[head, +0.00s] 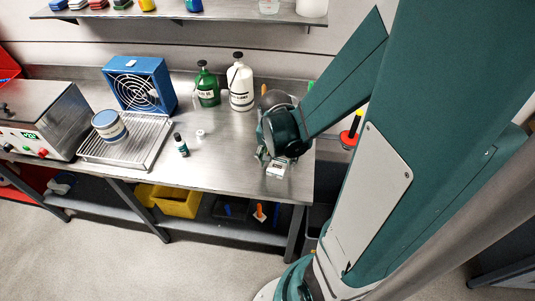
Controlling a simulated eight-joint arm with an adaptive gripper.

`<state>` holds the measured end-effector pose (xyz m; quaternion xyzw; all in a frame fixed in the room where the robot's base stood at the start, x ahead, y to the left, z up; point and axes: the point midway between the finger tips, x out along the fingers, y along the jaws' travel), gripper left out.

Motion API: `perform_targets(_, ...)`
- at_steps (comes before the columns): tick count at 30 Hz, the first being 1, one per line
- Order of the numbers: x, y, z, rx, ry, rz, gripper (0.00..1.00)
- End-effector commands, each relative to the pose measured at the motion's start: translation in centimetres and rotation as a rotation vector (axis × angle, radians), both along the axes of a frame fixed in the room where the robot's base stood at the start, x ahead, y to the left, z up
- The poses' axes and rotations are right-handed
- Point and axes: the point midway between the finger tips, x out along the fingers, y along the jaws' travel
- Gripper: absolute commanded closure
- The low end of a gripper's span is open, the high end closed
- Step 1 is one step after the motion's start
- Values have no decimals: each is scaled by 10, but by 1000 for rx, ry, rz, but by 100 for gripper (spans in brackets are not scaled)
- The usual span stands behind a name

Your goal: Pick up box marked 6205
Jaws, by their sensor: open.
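A small white box (277,170) with a dark mark on it lies near the front right edge of the steel bench (226,150). The mark is too small to read as 6205. My gripper (270,159) reaches down from the right, directly above and behind this box. The jaws are open, and I cannot tell whether they are around the box or still apart from it. My dark green wrist hides part of the gripper and the bench behind it.
A green bottle (207,88) and a white bottle (241,87) stand behind left of my gripper. A small dark bottle (181,146), a blue fan (139,86) and a ribbed tray (153,128) sit further left. Bench between the dark bottle and gripper is mostly clear.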

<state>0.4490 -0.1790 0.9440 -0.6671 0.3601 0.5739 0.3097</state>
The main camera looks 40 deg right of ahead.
Motion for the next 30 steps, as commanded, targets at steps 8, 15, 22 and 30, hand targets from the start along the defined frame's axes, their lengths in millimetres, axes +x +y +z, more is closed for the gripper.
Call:
perform_targets(8, 2, -2, -21, 0, 0, 0, 43)
perform_targets(15, 2, -3, -26, 0, 0, 0, 43)
perform_targets(22, 2, -3, -26, 0, 0, 0, 43)
perform_targets(30, 2, -3, -26, 0, 0, 0, 43)
